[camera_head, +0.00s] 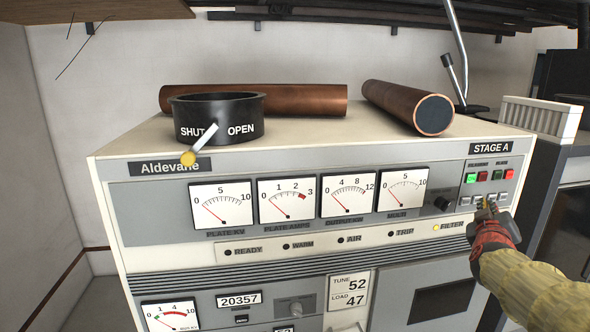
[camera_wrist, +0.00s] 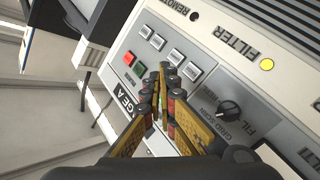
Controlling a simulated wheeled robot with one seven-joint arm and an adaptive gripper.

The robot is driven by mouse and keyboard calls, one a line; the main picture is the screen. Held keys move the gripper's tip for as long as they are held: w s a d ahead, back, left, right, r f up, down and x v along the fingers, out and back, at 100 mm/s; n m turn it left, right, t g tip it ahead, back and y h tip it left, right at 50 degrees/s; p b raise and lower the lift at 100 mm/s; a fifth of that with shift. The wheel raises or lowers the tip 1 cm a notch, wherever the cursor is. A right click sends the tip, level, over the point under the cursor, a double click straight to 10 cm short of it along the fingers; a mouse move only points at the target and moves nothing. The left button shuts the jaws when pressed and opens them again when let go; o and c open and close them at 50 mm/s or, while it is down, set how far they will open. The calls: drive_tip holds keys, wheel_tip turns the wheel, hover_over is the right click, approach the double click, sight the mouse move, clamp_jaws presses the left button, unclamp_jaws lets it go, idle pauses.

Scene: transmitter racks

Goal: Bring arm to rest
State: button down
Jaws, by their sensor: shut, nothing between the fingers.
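My gripper (camera_head: 487,206) reaches in from the right in the head view, its fingertips at the button panel on the upper right of the grey transmitter cabinet (camera_head: 140,218). In the wrist view my gripper (camera_wrist: 160,78) has its fingers together with nothing between them. The fingertips are close to the white push buttons (camera_wrist: 168,50); I cannot tell whether they touch. Red and green lit buttons (camera_wrist: 128,62) are beside them. My forearm, in a tan sleeve, extends to the lower right.
A black SHUT/OPEN ring (camera_head: 216,115) with a lever and two copper cylinders (camera_head: 250,99) are on the cabinet top. A black knob (camera_head: 442,203) sits left of my fingers. The yellow FILTER lamp (camera_head: 436,227) is lit. A dark unit (camera_head: 560,165) stands at the right.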

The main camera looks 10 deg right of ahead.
drive_tip(key=s+a+f+m+g+y+b, duration=0.1)
drive_tip(key=s+a+f+g+y, duration=0.15)
drive_tip(key=a+f, duration=0.5)
drive_tip(key=s+a+f+m+g+y+b, duration=0.1)
drive_tip(key=s+a+f+g+y+b, duration=0.25)
drive_tip(key=f, duration=0.75)
drive_tip(key=s+a+f+n+g+y+b, duration=0.2)
drive_tip(key=s+a+f+y+b, duration=0.2)
drive_tip(key=s+a+f+b, duration=1.3)
drive_tip(key=s+a+f, duration=0.5)
drive_tip(key=s+a, duration=0.1)
drive_tip(key=a, duration=0.1)
drive_tip(key=shift+a+f+y, duration=0.3)
drive_tip(key=shift+y, duration=0.1)
drive_tip(key=c, duration=2.6)
unclamp_jaws()
